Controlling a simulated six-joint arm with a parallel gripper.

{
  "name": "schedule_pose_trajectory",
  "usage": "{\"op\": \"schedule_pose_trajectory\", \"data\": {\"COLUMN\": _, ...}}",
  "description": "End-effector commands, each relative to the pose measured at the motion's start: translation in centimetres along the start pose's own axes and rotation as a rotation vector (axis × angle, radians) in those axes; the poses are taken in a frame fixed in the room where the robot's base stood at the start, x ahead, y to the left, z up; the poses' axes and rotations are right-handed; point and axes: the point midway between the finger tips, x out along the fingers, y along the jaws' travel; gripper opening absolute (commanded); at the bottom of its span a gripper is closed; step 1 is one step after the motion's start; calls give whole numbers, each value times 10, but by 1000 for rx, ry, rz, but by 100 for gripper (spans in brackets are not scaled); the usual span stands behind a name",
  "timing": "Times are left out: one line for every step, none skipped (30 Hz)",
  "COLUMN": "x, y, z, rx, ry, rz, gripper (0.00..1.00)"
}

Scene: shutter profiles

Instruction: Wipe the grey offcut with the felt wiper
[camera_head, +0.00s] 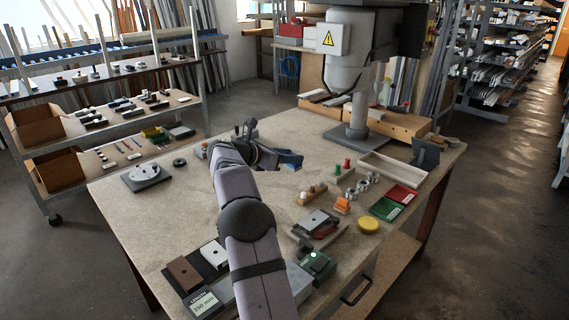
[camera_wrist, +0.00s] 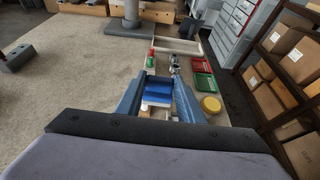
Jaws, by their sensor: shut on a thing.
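My gripper (camera_head: 289,160) is held above the far middle of the bench, with its blue fingers pointing right. In the wrist view, the fingers (camera_wrist: 160,84) are shut on a blue block with a pale part on its near side, seemingly the felt wiper (camera_wrist: 158,87). Its underside is hidden. In the head view a grey plate (camera_head: 316,219) with a dark hole lies on a base with a red part, right of my arm. A paler grey piece (camera_head: 214,252) lies on a black pad left of my arm. I cannot tell which is the offcut. Neither touches my gripper.
A brown block (camera_head: 184,272) lies beside the paler piece. A green box (camera_head: 318,264), a yellow round tin (camera_head: 368,225), red (camera_head: 401,195) and green (camera_head: 386,209) trays and small pegs crowd the right side. A column machine (camera_head: 354,133) stands behind.

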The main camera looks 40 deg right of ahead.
Motion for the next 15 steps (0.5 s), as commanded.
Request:
{"op": "schedule_pose_trajectory", "data": {"x": -4, "y": -6, "z": 8, "rx": 0, "ry": 1, "rz": -3, "gripper": 11}}
{"op": "schedule_pose_trajectory", "data": {"x": -4, "y": -10, "z": 10, "rx": -1, "ry": 1, "rz": -4, "gripper": 11}}
{"op": "schedule_pose_trajectory", "data": {"x": -6, "y": -14, "z": 12, "rx": -1, "ry": 1, "rz": -3, "gripper": 11}}
{"op": "schedule_pose_trajectory", "data": {"x": -6, "y": -17, "z": 14, "rx": -2, "ry": 1, "rz": -2, "gripper": 11}}
{"op": "schedule_pose_trajectory", "data": {"x": -7, "y": -20, "z": 14, "rx": -3, "ry": 1, "rz": -1, "gripper": 11}}
{"op": "schedule_pose_trajectory", "data": {"x": -8, "y": -25, "z": 15, "rx": -4, "ry": 2, "rz": 0, "gripper": 11}}
{"op": "schedule_pose_trajectory", "data": {"x": -9, "y": -29, "z": 15, "rx": -5, "ry": 1, "rz": 3, "gripper": 11}}
{"op": "schedule_pose_trajectory", "data": {"x": -10, "y": -33, "z": 15, "rx": -7, "ry": 1, "rz": 6, "gripper": 11}}
{"op": "schedule_pose_trajectory", "data": {"x": -11, "y": -38, "z": 14, "rx": -8, "ry": 1, "rz": 9, "gripper": 11}}
{"op": "schedule_pose_trajectory", "data": {"x": -11, "y": -42, "z": 12, "rx": -10, "ry": 2, "rz": 12, "gripper": 11}}
{"op": "schedule_pose_trajectory", "data": {"x": -12, "y": -47, "z": 11, "rx": -11, "ry": 2, "rz": 15, "gripper": 11}}
{"op": "schedule_pose_trajectory", "data": {"x": -12, "y": -53, "z": 7, "rx": -13, "ry": 2, "rz": 18, "gripper": 11}}
{"op": "schedule_pose_trajectory", "data": {"x": -12, "y": -57, "z": 4, "rx": -14, "ry": 2, "rz": 22, "gripper": 11}}
{"op": "schedule_pose_trajectory", "data": {"x": -12, "y": -61, "z": -1, "rx": -16, "ry": 3, "rz": 24, "gripper": 11}}
{"op": "schedule_pose_trajectory", "data": {"x": -12, "y": -67, "z": -6, "rx": -18, "ry": 2, "rz": 29, "gripper": 11}}
